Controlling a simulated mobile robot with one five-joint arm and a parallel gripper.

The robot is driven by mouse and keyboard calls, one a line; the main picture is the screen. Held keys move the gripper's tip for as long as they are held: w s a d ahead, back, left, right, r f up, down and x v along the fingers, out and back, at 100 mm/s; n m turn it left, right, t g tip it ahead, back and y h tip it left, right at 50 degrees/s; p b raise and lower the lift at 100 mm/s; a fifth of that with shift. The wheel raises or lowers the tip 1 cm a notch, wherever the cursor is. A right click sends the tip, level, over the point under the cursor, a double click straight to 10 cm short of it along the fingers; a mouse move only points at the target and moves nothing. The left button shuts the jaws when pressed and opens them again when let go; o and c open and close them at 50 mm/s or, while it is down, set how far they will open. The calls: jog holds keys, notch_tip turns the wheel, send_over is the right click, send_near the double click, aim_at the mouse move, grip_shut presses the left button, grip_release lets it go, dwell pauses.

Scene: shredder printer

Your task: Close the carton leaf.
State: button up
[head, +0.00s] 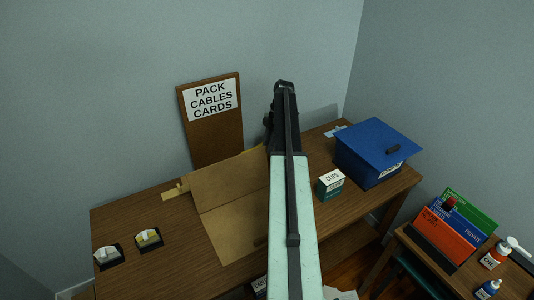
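The brown cardboard carton (228,228) is at the middle of the wooden desk in the head view. A broad cardboard leaf (226,182) stands raised and tilted along its far side, with a crease between it and the nearer cardboard. My arm crosses in front of the carton's right part and hides it. My gripper (284,86) is at the far end of the arm, seen against the wall, above and right of the leaf in the picture and apart from its visible part. Its fingers are dark and small, and I cannot tell whether they are open.
A sign board (213,138) stands behind the carton. A blue box (375,152) and a small green-and-white box (330,184) are right of my arm. Two tape dispensers (148,238) are at the left. A side table at lower right holds colored folders (455,228) and bottles.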

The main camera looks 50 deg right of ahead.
jog(key=shift+c, duration=0.4)
grip_shut()
dwell(1.1)
